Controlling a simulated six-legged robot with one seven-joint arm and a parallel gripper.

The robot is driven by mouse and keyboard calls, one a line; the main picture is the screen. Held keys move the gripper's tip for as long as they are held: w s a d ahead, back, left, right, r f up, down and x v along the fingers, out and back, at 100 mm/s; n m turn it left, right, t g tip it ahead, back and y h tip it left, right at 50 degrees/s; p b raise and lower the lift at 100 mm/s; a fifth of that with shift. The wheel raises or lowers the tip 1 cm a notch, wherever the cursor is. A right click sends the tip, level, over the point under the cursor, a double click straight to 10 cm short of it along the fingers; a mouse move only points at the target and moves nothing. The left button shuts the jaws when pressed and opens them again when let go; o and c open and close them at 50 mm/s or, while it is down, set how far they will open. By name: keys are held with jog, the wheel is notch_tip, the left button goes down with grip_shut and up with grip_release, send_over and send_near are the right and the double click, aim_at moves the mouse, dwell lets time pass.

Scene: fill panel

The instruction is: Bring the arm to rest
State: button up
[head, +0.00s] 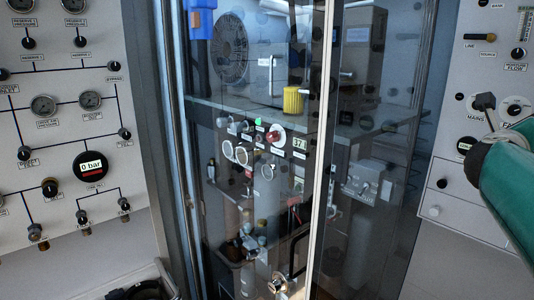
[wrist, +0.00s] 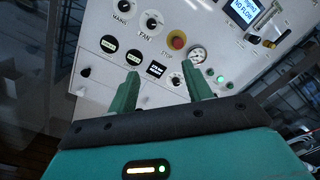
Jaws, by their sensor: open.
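My gripper shows in the wrist view (wrist: 165,90) with its two green fingers apart and nothing between them. Beyond the fingers is a white control panel (wrist: 110,70); I cannot tell the exact gap, and no contact is visible. In the head view, my green arm comes in at the right edge, in front of the right-hand panel (head: 460,205). The fingertips cannot be made out in the head view.
A left panel (head: 75,145) carries gauges, knobs and a "0 bar" display (head: 91,167).

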jog(key=a+f+n+t+y, duration=0.1)
jog(key=a+f+n+y, duration=0.3)
jog(key=a+n, duration=0.4)
jog(key=w+a+f+n+t+y, duration=0.1)
jog(key=a+f+n+y, duration=0.35)
jog(key=a+n, duration=0.3)
jog(key=a+f+n+t+y, duration=0.1)
jog(key=a+f+n+y, duration=0.2)
jog(key=a+n+y, duration=0.35)
jog(key=s+a+f+n+g, duration=0.4)
jog(key=s+a+f+n, duration=0.1)
jog(key=s+f+n, duration=0.2)
jog(key=s+a+f+n+g, duration=0.4)
jog(key=s+f+n, duration=0.4)
jog(key=s+f, duration=0.2)
notch_tip(320, 180, down, 2)
jog(key=shift+s+a+f+g+h, duration=0.15)
jog(key=shift+a+g+h, duration=0.2)
jog(key=shift+a, duration=0.5)
jog(key=c, duration=0.3)
jog(key=shift+d, duration=0.2)
